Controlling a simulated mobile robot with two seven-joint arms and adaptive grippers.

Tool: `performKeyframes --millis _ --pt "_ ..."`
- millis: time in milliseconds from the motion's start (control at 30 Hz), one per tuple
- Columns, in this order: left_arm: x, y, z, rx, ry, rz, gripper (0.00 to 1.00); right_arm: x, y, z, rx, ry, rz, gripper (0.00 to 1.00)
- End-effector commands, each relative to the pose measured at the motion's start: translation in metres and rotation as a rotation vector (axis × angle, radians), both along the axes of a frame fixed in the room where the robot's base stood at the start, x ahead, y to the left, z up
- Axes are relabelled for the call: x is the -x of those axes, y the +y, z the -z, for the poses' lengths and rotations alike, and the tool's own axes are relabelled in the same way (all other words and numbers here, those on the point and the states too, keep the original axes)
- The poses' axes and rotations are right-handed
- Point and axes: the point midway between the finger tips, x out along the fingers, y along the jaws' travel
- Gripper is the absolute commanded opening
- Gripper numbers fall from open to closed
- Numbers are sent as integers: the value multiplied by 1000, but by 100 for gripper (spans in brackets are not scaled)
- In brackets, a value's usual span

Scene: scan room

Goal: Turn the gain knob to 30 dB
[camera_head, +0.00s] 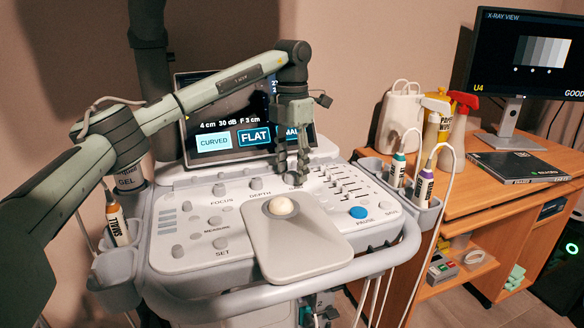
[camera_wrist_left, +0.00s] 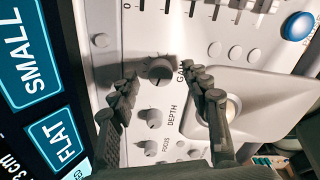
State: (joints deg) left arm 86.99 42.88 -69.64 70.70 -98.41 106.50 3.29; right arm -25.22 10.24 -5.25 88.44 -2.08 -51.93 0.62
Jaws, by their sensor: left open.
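The gain knob (camera_wrist_left: 160,68) is a dark round knob on the pale console panel, beside its printed GAIN label, which is partly covered. My left gripper (camera_wrist_left: 162,75) is open, with one finger on either side of the knob in the left wrist view. I cannot tell whether the fingers touch it. In the head view my left gripper (camera_head: 292,172) points down at the upper middle of the panel and mostly hides the knob. The console screen (camera_head: 225,125) reads "4 cm 30 dB F 3 cm". My right gripper is not in view.
The depth knob (camera_wrist_left: 152,117) and focus knob (camera_wrist_left: 150,146) sit in line beside the gain knob. A trackball (camera_head: 281,206) on a raised pad is close by. Sliders (camera_head: 342,180) and a blue PAUSE button (camera_head: 358,212) lie to the right. Bottles (camera_head: 424,186) stand in the side holder.

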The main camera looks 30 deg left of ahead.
Motion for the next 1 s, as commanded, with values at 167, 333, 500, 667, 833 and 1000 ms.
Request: performKeyframes --millis 167,333,500,667,833,1000 --pt "-1 -1 -33 2 -5 1 48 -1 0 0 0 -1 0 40" --pt "-1 -1 -70 2 -4 0 48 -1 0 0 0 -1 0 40" --pt "-1 0 -99 0 -4 0 48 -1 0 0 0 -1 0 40" --pt "0 0 -112 0 -2 -1 48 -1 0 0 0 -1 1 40" --pt "0 0 -114 1 -1 0 48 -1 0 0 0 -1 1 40" --pt "0 0 -114 0 -1 0 48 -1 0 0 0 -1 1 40"
